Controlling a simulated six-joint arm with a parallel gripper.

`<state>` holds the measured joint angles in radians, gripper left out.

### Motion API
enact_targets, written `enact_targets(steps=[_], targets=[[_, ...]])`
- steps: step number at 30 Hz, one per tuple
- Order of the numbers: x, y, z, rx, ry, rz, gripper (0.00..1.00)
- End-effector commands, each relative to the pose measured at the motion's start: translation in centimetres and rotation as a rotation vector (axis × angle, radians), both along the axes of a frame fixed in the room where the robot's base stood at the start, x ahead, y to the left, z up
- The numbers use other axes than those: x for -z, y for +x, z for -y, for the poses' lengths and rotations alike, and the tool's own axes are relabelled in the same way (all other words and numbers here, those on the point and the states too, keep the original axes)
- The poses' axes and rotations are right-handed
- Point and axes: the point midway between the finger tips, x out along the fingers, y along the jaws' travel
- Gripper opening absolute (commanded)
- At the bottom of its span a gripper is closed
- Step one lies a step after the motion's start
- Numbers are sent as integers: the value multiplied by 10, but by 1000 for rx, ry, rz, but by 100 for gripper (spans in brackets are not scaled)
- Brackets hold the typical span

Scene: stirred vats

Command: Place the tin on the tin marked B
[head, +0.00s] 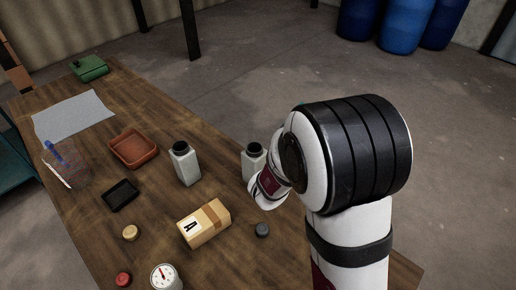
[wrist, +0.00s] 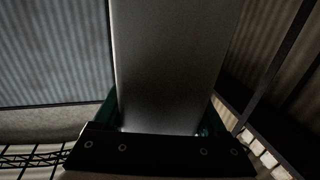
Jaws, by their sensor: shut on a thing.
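In the wrist view my gripper (wrist: 160,122) is shut on a plain grey, flat-sided thing (wrist: 175,55), which may be the tin. It fills the middle of that view, and no letter shows on its visible face. In the head view my arm hides the gripper and what it holds. A pale square-sided container with a black cap (head: 184,164) stands upright on the table. A similar black-capped container (head: 252,158) shows just left of my arm and is partly hidden. I see no letter B on anything.
A cardboard box marked A (head: 204,223) lies near the table's middle. Around it are a dark round knob (head: 262,230), a dial (head: 164,277), a black tray (head: 121,195) and an orange tray (head: 134,150). A green box (head: 89,68) and grey sheet (head: 73,115) lie farther back.

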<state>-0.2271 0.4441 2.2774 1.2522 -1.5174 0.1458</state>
Motion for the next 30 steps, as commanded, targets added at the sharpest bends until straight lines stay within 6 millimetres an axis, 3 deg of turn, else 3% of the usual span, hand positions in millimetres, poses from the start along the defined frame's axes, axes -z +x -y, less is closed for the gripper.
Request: enact_targets(steps=[1, 3, 6, 8, 15, 19, 23, 27, 30], targets=[[-24, 11, -2, -36, 2, 12, 7], [-48, 23, -7, -87, 1, 10, 7], [-69, 32, -12, -131, -1, 4, 7], [-70, 37, -18, -144, -2, -2, 7], [-28, 65, -84, -153, -3, -7, 7], [-11, 77, -110, -149, -2, -5, 7], [2, 82, -121, -146, -2, -7, 7], [30, 81, -121, -145, -2, -7, 7], [37, 81, -121, -146, -1, -5, 7]])
